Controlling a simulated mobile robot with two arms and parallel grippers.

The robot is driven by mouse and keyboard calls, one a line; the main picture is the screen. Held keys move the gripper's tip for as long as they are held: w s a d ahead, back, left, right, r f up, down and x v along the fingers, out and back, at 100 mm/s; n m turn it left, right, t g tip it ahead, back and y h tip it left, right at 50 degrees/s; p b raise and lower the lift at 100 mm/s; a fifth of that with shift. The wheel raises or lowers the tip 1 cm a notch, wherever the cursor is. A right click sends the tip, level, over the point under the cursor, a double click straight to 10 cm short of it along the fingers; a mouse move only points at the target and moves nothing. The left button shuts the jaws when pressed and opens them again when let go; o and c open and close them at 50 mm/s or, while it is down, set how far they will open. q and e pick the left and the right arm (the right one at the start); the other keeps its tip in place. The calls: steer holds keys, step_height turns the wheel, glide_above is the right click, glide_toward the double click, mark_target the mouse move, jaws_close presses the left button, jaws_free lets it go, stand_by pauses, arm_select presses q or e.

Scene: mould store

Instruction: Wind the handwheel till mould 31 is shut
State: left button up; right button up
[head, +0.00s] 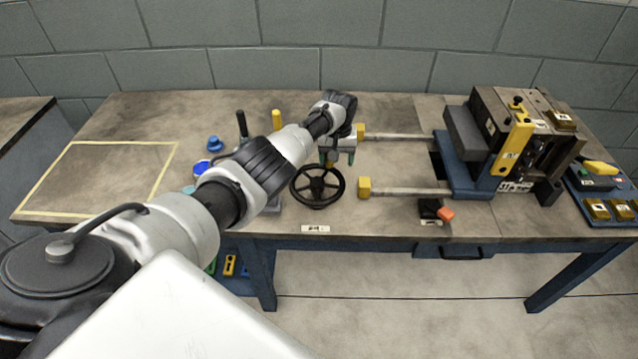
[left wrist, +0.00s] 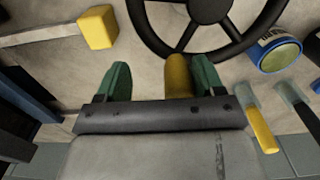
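The black handwheel (head: 317,198) is at the front middle of the bench; its rim and spokes also show in the left wrist view (left wrist: 215,48). A yellow-brown handle (left wrist: 178,76) stands at the rim. My left gripper (head: 337,157) is above the wheel's far side. In the left wrist view its green fingers (left wrist: 163,82) are apart, with the handle between them, nearer the right finger and with a clear gap on the left. My right gripper is not in view.
Two rails (head: 405,191) with yellow end caps (head: 364,187) lead right to a blue plate (head: 455,165) by the mould. A black and orange item (head: 438,211) lies at the front edge. A blue tray (head: 595,200) is far right. A taped square at left is bare.

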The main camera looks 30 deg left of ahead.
arm_select(q)
steer(key=shift+a, duration=0.1)
stand_by(0.3)
steer(key=shift+r+p, duration=0.55)
step_height(320, 180, up, 8)
steer(key=p, duration=0.7)
steer(key=shift+a+p, duration=0.15)
steer(key=shift+p, duration=0.25)
steer(key=shift+f, duration=0.1)
